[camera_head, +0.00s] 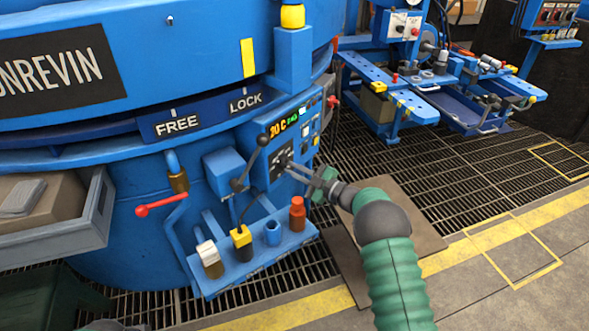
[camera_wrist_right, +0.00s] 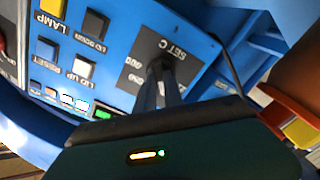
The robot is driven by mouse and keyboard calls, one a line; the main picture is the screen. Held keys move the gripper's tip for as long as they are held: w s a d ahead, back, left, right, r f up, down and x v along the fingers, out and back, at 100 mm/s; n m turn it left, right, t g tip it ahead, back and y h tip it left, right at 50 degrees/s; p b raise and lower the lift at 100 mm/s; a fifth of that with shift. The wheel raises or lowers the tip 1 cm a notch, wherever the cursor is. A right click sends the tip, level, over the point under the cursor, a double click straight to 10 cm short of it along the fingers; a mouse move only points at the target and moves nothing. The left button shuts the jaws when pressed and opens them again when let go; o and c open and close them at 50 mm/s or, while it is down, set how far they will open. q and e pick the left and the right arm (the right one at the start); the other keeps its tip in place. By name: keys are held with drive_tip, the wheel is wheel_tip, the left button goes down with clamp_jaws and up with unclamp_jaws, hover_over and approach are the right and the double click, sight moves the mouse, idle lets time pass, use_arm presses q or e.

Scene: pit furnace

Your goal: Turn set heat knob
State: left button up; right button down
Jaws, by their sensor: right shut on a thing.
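The set heat knob (camera_wrist_right: 164,70) is a small dark knob on a grey dial plate marked SET C (camera_wrist_right: 186,66) in the right wrist view. In the head view the dark dial plate (camera_head: 276,172) sits on the blue control panel, below a display (camera_head: 279,128) reading 20 C. My right gripper (camera_head: 287,163) reaches in from the right. Its two slim fingers (camera_wrist_right: 165,92) are closed on the knob, and their tips hide part of it. My left gripper does not show.
A black-knobbed lever (camera_head: 262,140) stands just left of the dial. Lit and coloured buttons (camera_wrist_right: 82,68) line the panel beside it. Below is a blue shelf (camera_head: 240,275) with several fittings, including an orange bottle (camera_head: 297,214). A red-handled lever (camera_head: 160,204) is farther left.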

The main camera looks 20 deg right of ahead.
drive_tip(key=shift+s+a+f+n+b, duration=0.1)
drive_tip(key=shift+f+n+b, duration=0.05)
drive_tip(key=shift+n, duration=1.65)
drive_tip(key=shift+f+n+b, duration=0.15)
drive_tip(key=shift+n, duration=1.65)
drive_tip(key=c, duration=1.5)
unclamp_jaws()
drive_tip(key=shift+o, duration=0.2)
drive_tip(key=shift+r, duration=0.1)
